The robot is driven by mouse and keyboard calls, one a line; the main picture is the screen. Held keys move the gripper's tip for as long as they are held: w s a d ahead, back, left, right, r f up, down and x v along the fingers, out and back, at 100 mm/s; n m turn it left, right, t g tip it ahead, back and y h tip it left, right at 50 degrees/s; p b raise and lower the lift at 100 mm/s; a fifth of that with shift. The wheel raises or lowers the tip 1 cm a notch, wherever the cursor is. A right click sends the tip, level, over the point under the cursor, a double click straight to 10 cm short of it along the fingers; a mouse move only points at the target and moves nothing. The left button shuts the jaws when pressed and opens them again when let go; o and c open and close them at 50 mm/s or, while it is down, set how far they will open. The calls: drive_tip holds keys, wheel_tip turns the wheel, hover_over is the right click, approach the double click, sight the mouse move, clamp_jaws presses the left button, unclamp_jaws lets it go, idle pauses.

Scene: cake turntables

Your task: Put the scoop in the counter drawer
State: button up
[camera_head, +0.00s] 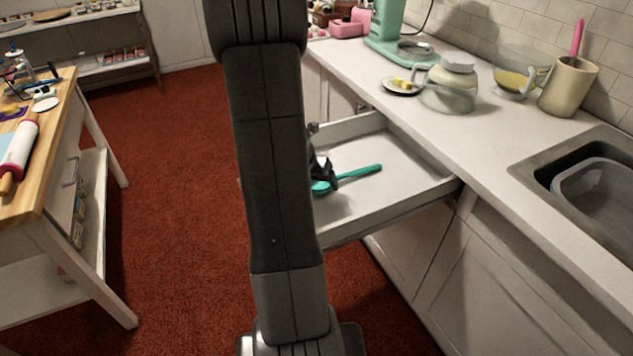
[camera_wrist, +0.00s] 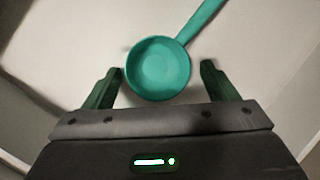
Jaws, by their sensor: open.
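The teal scoop (camera_head: 360,173) lies in the open counter drawer (camera_head: 408,163), its handle pointing right in the head view. My arm hides part of its bowl there. In the wrist view the scoop's round bowl (camera_wrist: 158,69) sits between and just beyond my gripper's (camera_wrist: 160,82) two spread fingers, with a gap on each side. The handle runs to the upper right over the pale drawer floor (camera_wrist: 85,30). My gripper is open and holds nothing. It is low over the drawer; in the head view it is mostly hidden behind my arm.
The counter (camera_head: 480,130) above the drawer holds a glass jar (camera_head: 450,88), a small plate (camera_head: 401,86), a beige crock (camera_head: 567,86) and a green mixer (camera_head: 388,30). A sink (camera_head: 590,180) is at right. A wooden worktable (camera_head: 45,165) stands left, with open red floor (camera_head: 185,190) between.

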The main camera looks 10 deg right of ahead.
drive_tip(key=p+v, duration=0.3)
drive_tip(key=v, duration=0.9)
drive_tip(key=shift+p, duration=0.4)
